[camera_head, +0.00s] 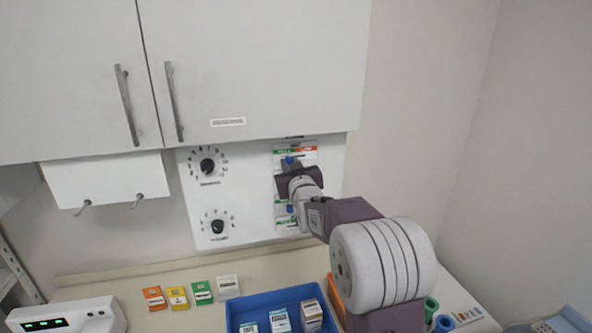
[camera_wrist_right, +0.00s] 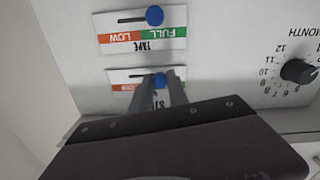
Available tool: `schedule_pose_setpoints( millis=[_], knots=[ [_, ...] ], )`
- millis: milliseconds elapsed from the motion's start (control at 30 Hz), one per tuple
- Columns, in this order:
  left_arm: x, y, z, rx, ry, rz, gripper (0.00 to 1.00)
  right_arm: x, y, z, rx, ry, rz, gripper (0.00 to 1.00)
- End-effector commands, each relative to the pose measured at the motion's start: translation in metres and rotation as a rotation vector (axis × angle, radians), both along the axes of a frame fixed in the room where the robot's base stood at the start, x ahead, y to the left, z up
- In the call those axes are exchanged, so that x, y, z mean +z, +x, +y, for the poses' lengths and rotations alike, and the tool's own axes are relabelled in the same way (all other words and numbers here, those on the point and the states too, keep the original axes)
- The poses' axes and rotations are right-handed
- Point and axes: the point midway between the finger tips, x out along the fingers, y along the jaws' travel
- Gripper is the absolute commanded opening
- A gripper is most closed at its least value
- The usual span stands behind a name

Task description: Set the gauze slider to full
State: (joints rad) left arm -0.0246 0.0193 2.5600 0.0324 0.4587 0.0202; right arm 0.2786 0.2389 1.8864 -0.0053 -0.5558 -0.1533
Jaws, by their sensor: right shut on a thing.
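A white wall panel (camera_head: 255,196) carries sliders with blue knobs and green-and-orange labels. My right gripper (camera_head: 298,182) is at a slider there and hides much of it in the head view. In the right wrist view, which is upside down, my right gripper (camera_wrist_right: 160,88) is shut on a blue knob (camera_wrist_right: 160,79), which sits toward the slider's right side. Its label (camera_wrist_right: 118,88) shows orange at left; the fingers hide most of the rest, including its name. The other slider in that view (camera_wrist_right: 143,42) reads TAPE, with its knob (camera_wrist_right: 154,15) over the green FULL side.
Two black dials (camera_head: 207,165) (camera_head: 217,227) sit left of the sliders. White cabinets (camera_head: 250,70) overhang above. On the counter are several small boxes (camera_head: 202,292), a blue tray (camera_head: 240,308) with boxes, and a white device (camera_head: 68,316).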

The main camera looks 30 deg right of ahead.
Motion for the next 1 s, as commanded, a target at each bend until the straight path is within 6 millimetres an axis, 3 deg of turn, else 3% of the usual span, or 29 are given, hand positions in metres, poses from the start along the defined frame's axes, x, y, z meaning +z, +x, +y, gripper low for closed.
schedule_pose_setpoints(
  millis=[133, 167, 200, 233, 600, 1000],
  knots=[
    [0.001, 0.0, 0.0, 0.0, 0.0, 0.0, 0.36, 0.0, 0.0, 0.001, 0.002, 0.001, 0.002, 0.0],
    [0.001, 0.0, 0.0, 0.0, 0.0, 0.0, 0.36, 0.0, 0.0, 0.001, 0.002, 0.001, 0.002, 0.29],
    [0.001, 0.0, 0.0, 0.0, 0.0, 0.0, 0.36, 0.0, 0.0, 0.0, 0.001, 0.001, 0.002, 0.4],
    [0.001, 0.0, 0.0, 0.0, 0.0, 0.0, 0.36, 0.0, 0.0, 0.0, 0.001, 0.002, 0.002, 0.42],
    [-0.005, 0.0, 0.0, 0.0, 0.0, 0.0, 0.36, -0.002, -0.006, 0.001, -0.001, 0.001, 0.001, 0.42],
    [-0.045, 0.0, 0.0, 0.0, 0.0, 0.0, 0.36, -0.003, -0.075, 0.026, 0.001, -0.001, -0.001, 0.42]
  ],
)
